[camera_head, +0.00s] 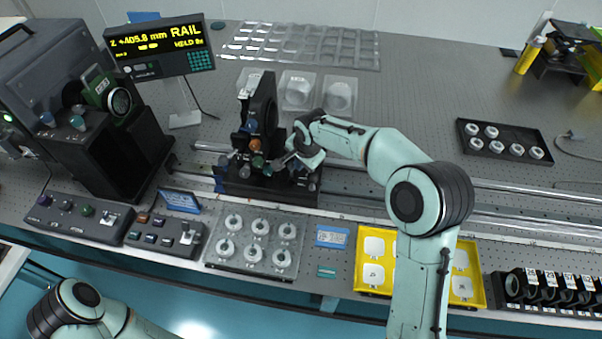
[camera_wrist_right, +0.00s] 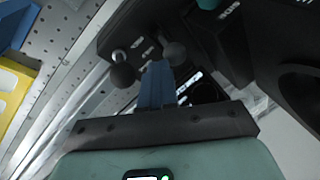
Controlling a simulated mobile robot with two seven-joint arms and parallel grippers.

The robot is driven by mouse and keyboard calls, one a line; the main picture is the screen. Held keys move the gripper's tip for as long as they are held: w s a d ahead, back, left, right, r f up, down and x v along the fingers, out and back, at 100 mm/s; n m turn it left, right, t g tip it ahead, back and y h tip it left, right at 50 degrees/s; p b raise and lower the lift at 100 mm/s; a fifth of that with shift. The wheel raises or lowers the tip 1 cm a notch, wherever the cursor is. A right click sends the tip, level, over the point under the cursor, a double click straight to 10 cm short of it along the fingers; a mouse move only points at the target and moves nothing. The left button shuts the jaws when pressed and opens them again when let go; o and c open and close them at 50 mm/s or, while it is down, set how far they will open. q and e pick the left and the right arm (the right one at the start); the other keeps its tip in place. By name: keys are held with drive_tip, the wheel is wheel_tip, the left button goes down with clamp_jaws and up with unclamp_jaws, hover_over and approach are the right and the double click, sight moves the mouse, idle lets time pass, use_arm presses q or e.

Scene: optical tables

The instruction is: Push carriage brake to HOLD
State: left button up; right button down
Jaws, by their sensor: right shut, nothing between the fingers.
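The black carriage (camera_head: 250,180) sits on the rail, with an upright dark mount and several coloured knobs on it. My right gripper (camera_head: 290,160) is at the carriage's right side, low by the knobs. Its fingers are shut and empty. In the right wrist view the blue fingertips (camera_wrist_right: 156,78) lie close to two dark round knobs, one knob (camera_wrist_right: 176,53) beyond and one knob (camera_wrist_right: 122,76) to the left. I cannot tell which knob is the brake, or whether the fingers touch one. My left arm shows at the bottom left, but its gripper is out of view.
The readout (camera_head: 160,45) shows "+405.8 mm" and "RAIL". The rail (camera_head: 470,203) runs clear to the right. In front are a tray of ring-shaped parts (camera_head: 212,253), a yellow tray (camera_head: 362,290) and a control box (camera_head: 75,216). A black tray (camera_head: 505,153) stands behind the rail.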

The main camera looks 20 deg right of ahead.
drive_tip(key=shift+w+d+f, duration=0.15)
drive_tip(key=shift+w+d, duration=0.05)
drive_tip(key=shift+w, duration=0.35)
use_arm(q)
drive_tip(key=shift+w+r, duration=0.35)
drive_tip(key=shift+w, duration=0.15)
use_arm(e)
drive_tip(key=shift+v, duration=0.9)
